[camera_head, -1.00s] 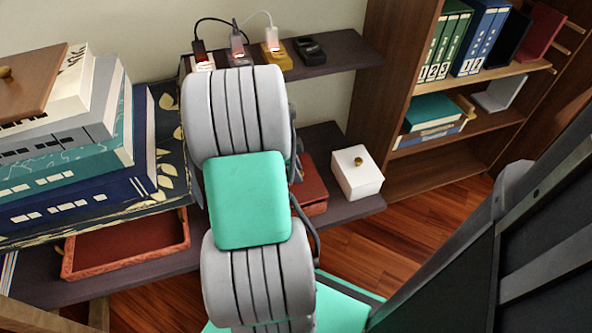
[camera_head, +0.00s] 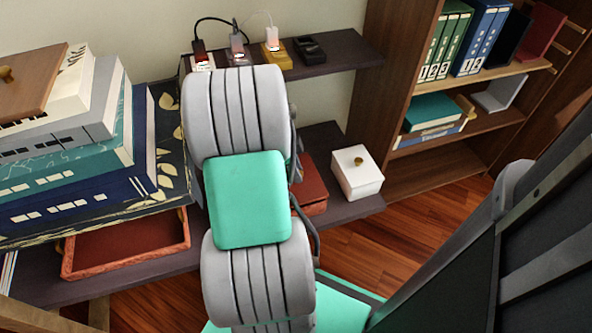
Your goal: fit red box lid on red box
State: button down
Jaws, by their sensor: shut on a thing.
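A red box-shaped thing (camera_head: 313,192) sits on the lower dark shelf, just right of my arm. Its left part is hidden behind the arm, so I cannot tell whether it is the box, the lid or both. A shallow, open, reddish tray-like thing (camera_head: 180,236) lies on the lower shelf at left, under the overhanging stack of books. I cannot tell for sure whether it is the red box or its lid. My gripper is hidden behind my grey and green arm, which fills the middle of the view, so its hold cannot be seen.
A white box (camera_head: 358,180) with a gold knob stands right of the red thing. A tall stack of books (camera_head: 80,200) crowds the left. Chargers with cables (camera_head: 272,55) stand on the upper shelf (camera_head: 345,50). A wooden bookcase (camera_head: 385,90) stands at right; the floor before it is clear.

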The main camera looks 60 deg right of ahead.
jog(key=shift+f+b, duration=0.7)
jog(key=shift+f, duration=0.35)
jog(key=c, duration=1.1)
grip_release()
jog(key=shift+r, duration=0.1)
jog(key=p+v, duration=0.3)
jog(key=v, duration=0.4)
jog(key=shift+w+a+r, duration=0.15)
jog(key=shift+r, duration=0.2)
